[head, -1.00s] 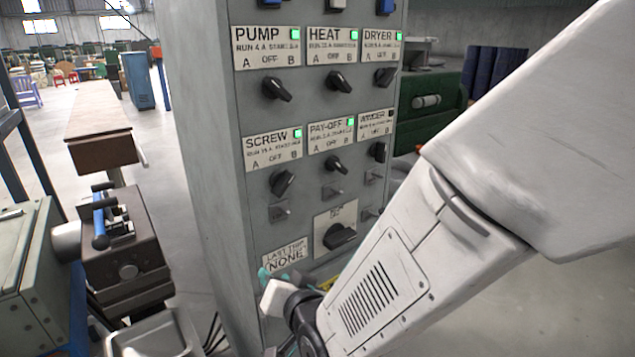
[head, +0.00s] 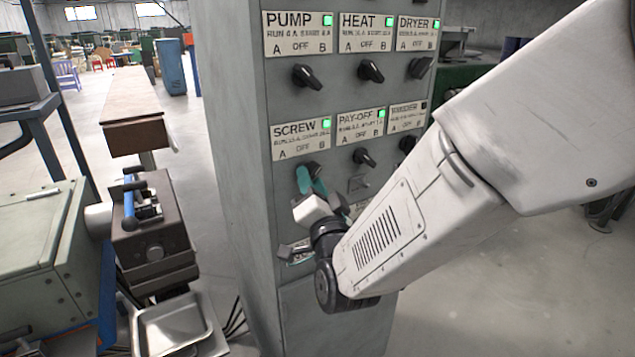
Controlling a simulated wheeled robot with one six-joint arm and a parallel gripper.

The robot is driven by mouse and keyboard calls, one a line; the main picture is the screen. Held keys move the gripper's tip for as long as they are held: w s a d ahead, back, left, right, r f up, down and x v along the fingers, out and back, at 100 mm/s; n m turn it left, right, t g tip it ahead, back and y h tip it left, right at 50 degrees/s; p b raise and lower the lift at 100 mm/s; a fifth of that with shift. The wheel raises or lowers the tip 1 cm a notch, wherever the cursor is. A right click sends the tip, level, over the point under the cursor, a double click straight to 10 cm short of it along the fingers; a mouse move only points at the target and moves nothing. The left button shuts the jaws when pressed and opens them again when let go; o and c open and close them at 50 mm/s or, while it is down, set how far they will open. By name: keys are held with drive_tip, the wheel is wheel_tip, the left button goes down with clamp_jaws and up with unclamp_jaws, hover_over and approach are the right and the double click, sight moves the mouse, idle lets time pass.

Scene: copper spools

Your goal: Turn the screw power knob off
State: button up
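The screw power knob (head: 313,168) is a black rotary knob under the SCREW label (head: 300,139) on the grey control cabinet. The label reads A, OFF, B, and its indicator light (head: 326,124) is green. My gripper (head: 310,180) is at this knob, its two teal fingers pointing up at it from below. The fingers overlap much of the knob, so its pointing direction is hard to read. The fingertips look slightly apart, but I cannot tell whether they touch or clamp the knob.
Close by are the pay-off knob (head: 364,157) to the right and the pump knob (head: 307,76) above. My arm hides the cabinet's lower right. A brown machine (head: 152,240) with a blue handle and a metal tray (head: 172,325) stand left of the cabinet.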

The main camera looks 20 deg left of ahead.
drive_tip(key=shift+w+a, duration=0.15)
drive_tip(key=shift+w, duration=0.05)
drive_tip(key=shift+c, duration=0.2)
clamp_jaws()
